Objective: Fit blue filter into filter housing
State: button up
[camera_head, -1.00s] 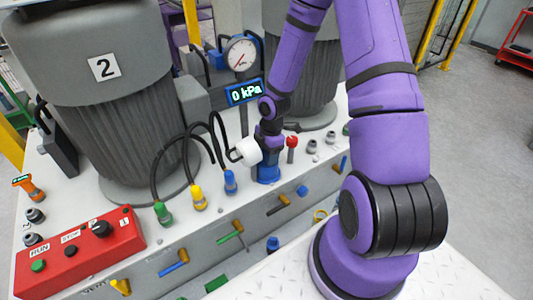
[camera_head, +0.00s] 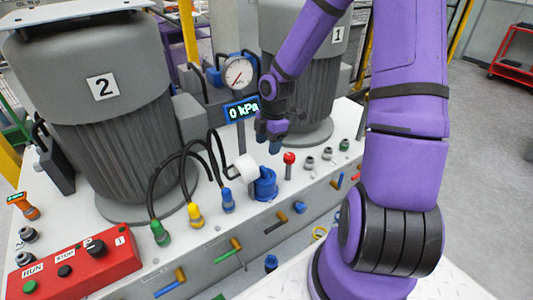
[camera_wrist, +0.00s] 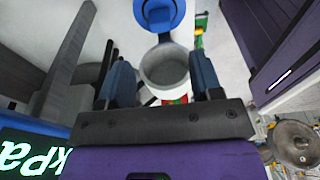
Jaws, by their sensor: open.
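A blue cylindrical piece (camera_head: 265,188) stands on the white bench top, with a short white cylinder (camera_head: 246,167) beside its upper left. I cannot tell filter and housing apart in this blue piece. My gripper (camera_head: 272,141) points down above it, apart from it, open and empty.
A pressure gauge (camera_head: 237,74) and a "0 kPa" display (camera_head: 241,109) stand close behind my gripper. Hoses with green, yellow and blue (camera_head: 228,200) plugs lie left. A red-topped pin (camera_head: 289,159) stands right. Large grey tanks (camera_head: 103,110) flank the area.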

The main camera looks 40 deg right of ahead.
jog(key=s+a+r+m+t+h, duration=0.1)
jog(key=s+a+r+m+h, duration=0.2)
jog(key=r, duration=0.6)
jog(key=s+r+m+t+h, duration=0.1)
jog(key=s+r+m, duration=0.4)
jog(key=r, duration=0.5)
jog(key=s+a+r+m+t+y, duration=0.1)
jog(key=s+a+r+m, duration=0.1)
jog(key=s+r+m, duration=0.3)
jog(key=s+a+r+m+t+y, duration=0.1)
jog(key=s+a+r+m+t, duration=0.1)
jog(key=s+r+m, duration=0.3)
jog(key=s+r, duration=0.1)
jog(key=s, duration=0.2)
jog(key=shift+s+a+r, duration=0.35)
jog(key=shift+s+a, duration=0.05)
